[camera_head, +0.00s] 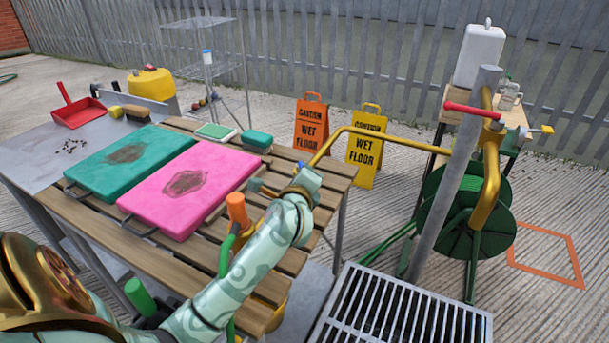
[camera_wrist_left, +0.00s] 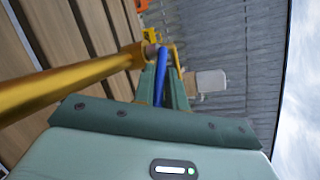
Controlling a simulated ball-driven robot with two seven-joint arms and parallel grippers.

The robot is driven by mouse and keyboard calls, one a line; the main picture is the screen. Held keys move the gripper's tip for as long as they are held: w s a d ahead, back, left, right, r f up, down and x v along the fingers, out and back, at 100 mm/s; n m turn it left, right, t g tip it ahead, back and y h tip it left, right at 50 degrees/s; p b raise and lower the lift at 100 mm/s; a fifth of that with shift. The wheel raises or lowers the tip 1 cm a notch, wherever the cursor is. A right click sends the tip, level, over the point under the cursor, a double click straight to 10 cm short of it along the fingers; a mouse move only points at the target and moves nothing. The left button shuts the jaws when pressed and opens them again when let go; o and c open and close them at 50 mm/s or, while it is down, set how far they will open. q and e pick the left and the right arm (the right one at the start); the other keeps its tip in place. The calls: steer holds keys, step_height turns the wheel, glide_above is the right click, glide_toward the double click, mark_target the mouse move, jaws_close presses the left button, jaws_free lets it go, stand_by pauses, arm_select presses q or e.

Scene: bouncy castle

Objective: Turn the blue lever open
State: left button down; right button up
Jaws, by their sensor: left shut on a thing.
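The blue lever (camera_wrist_left: 160,75) shows in the left wrist view as a narrow blue bar, beside the end of a yellow pipe (camera_wrist_left: 65,85). My left gripper (camera_wrist_left: 163,82) has its green fingers closed around the lever. In the head view my left gripper (camera_head: 300,182) is at the near end of the yellow pipe (camera_head: 385,137), over the right edge of the slatted table. There the hand hides most of the lever. My right gripper is in neither view.
Pink (camera_head: 190,183) and green (camera_head: 128,158) stained mats lie on the slatted table (camera_head: 262,287). A hose reel (camera_head: 463,232), a metal grate (camera_head: 400,312) and wet-floor signs (camera_head: 366,150) are to the right.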

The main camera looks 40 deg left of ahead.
arm_select(q)
steer(key=shift+f, duration=0.2)
steer(key=c, duration=1.5)
jaws_free()
steer(key=shift+r, duration=0.1)
steer(key=shift+r, duration=0.25)
step_height(320, 180, up, 3)
steer(key=shift+w+r+p, duration=0.1)
steer(key=shift+p, duration=0.8)
steer(key=s+d+r+p, duration=0.2)
steer(key=s+r, duration=0.1)
steer(key=s, duration=0.1)
steer(key=s+d+r+p, duration=0.1)
steer(key=s+d+r, duration=0.2)
steer(key=s+d+r+p, duration=0.2)
steer(key=s+d+r, duration=0.1)
steer(key=s, duration=0.1)
steer(key=shift+s+p, duration=0.3)
steer(key=shift+s, duration=0.05)
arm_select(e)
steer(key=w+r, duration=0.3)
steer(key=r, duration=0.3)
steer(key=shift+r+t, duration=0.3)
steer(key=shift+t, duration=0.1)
